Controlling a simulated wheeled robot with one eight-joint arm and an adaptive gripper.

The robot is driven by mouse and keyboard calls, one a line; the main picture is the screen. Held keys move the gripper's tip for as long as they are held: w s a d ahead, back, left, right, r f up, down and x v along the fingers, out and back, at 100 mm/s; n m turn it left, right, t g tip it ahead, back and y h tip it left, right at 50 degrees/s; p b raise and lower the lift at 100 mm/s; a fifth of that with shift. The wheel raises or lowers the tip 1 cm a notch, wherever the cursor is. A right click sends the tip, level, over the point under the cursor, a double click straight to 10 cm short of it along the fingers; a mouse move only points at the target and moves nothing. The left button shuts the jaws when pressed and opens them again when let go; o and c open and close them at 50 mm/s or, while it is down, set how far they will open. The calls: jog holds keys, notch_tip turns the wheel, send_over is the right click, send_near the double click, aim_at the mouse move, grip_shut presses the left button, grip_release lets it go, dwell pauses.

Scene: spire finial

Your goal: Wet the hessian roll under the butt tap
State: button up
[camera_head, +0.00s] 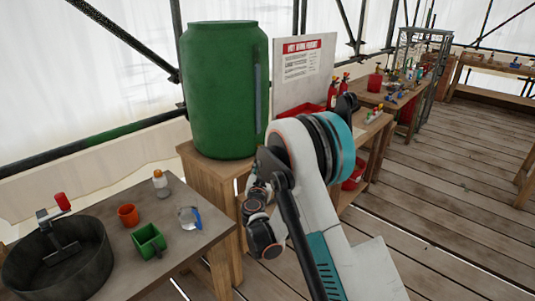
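A large green water butt (218,95) stands upright on a wooden stand (200,168) at the centre left. A dark vertical strip runs down its right side. I cannot make out a tap on it; my arm covers the area to the right of the butt's base. I cannot pick out a hessian roll anywhere in this view. My arm reaches up in front of the stand and bends, with its dark joints in front of the stand's right side. My gripper's fingers do not show, so I cannot see whether they hold anything.
A table (190,250) at the lower left carries a dark round pan (95,262), an orange cup (128,215), a green container (149,240), a small bottle (161,184) and a clear cup (189,217). A notice board (303,62) and cluttered benches stand behind. The plank floor (440,190) at right is clear.

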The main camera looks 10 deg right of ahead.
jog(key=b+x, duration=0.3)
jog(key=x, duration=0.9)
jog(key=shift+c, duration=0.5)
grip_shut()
